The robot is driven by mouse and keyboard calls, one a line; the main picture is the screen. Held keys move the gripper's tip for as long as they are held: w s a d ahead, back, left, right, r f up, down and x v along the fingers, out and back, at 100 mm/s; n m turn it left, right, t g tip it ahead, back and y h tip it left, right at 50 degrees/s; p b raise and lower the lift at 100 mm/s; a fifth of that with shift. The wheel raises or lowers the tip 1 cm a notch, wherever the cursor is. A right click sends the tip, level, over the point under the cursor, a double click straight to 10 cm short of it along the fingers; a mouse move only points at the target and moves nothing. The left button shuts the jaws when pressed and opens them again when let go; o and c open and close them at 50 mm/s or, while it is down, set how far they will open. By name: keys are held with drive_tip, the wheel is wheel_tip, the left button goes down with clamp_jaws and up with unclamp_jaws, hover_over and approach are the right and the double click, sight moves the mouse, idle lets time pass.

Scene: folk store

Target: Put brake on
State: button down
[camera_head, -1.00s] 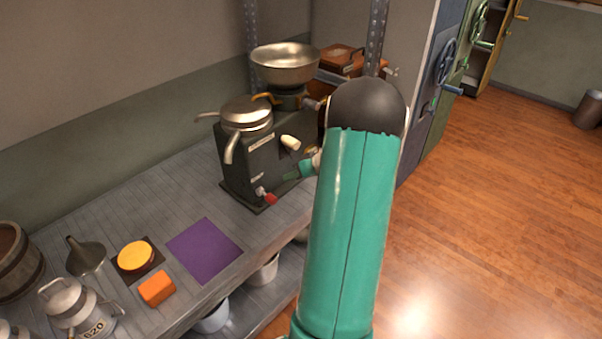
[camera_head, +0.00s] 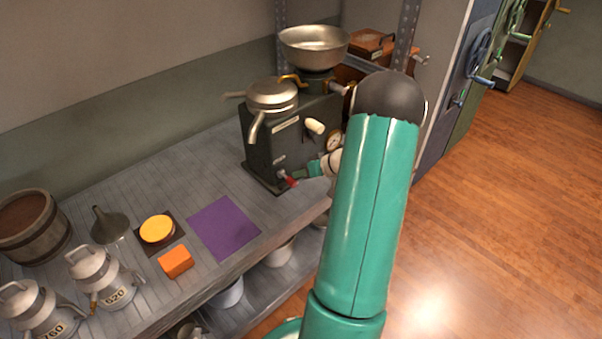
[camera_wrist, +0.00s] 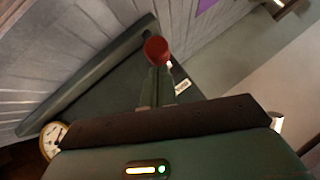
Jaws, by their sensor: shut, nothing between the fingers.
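A dark machine (camera_head: 262,147) with a metal bowl and spouts on top stands on the grey bench. A small lever with a red knob (camera_head: 289,180) sticks out low on its front, near a small white label. In the wrist view the red knob (camera_wrist: 156,50) is right at the tips of my gripper (camera_wrist: 156,78). My gripper (camera_head: 303,174) is shut with nothing between its fingers and is at or very close to the knob. I cannot tell whether they touch. The word for brake cannot be read on the label.
On the bench (camera_head: 160,180) are a purple mat (camera_head: 224,228), an orange block (camera_head: 176,262), a yellow disc (camera_head: 157,229), a funnel (camera_head: 109,224), a barrel (camera_head: 35,228) and milk cans (camera_head: 100,275). A white handle (camera_head: 315,127) and a gauge (camera_head: 334,142) are above my gripper.

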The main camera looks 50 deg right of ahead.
drive_tip(key=shift+s+f+t, duration=0.15)
drive_tip(key=shift+f+t, duration=0.2)
drive_tip(key=shift+t, duration=0.05)
drive_tip(key=shift+s+f+n+t, duration=0.25)
drive_tip(key=shift+f+n+t, duration=0.05)
drive_tip(key=shift+f+t, duration=0.55)
drive_tip(key=shift+a+f, duration=0.1)
drive_tip(key=shift+f, duration=0.6)
drive_tip(key=shift+s+f, duration=0.1)
drive_tip(key=shift+f, duration=0.1)
